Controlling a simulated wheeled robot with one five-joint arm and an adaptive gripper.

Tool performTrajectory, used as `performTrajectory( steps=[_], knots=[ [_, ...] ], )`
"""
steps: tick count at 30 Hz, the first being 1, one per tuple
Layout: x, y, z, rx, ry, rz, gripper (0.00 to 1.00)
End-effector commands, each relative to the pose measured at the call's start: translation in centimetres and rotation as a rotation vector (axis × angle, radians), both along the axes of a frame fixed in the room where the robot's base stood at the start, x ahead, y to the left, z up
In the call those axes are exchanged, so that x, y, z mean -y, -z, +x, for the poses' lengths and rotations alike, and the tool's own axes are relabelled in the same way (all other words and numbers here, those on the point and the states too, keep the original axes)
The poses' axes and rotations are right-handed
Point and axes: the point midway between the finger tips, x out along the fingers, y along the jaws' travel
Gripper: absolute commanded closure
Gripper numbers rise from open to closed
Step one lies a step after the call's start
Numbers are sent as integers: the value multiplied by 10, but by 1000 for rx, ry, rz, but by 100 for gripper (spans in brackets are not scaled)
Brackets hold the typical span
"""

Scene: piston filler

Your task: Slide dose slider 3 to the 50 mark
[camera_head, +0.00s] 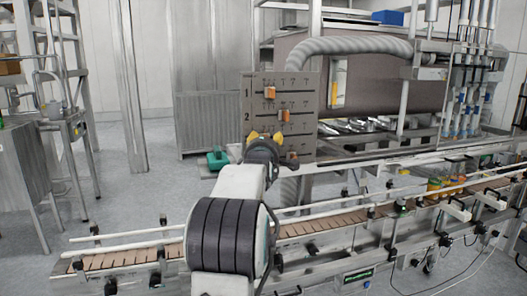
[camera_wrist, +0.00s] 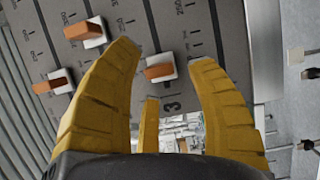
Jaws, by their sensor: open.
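The grey dose panel (camera_head: 299,83) stands upright behind my arm, with several scale marks and orange-and-white sliders. In the wrist view, dose slider 3 (camera_wrist: 158,69) sits on the track above the printed 3 and shows between my fingertips.
A conveyor (camera_head: 320,224) with white rails crosses in front of the panel, below my arm. A thick grey hose (camera_head: 350,45) arches over the panel's right side. Jars (camera_head: 440,186) stand on the conveyor at the right. Open floor lies at the left.

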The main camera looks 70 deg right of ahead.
Motion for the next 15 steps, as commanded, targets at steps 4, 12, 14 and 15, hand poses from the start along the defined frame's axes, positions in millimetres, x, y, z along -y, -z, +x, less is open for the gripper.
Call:
performTrajectory(
  steps=[4,12,14,15],
  knots=[
    [-20,-1,-5,0,0,-1,48],
    [-59,-1,-14,1,0,-3,48],
    [-68,-1,-16,1,0,-3,48],
    [-73,-2,-18,1,0,-3,48]
  ],
)
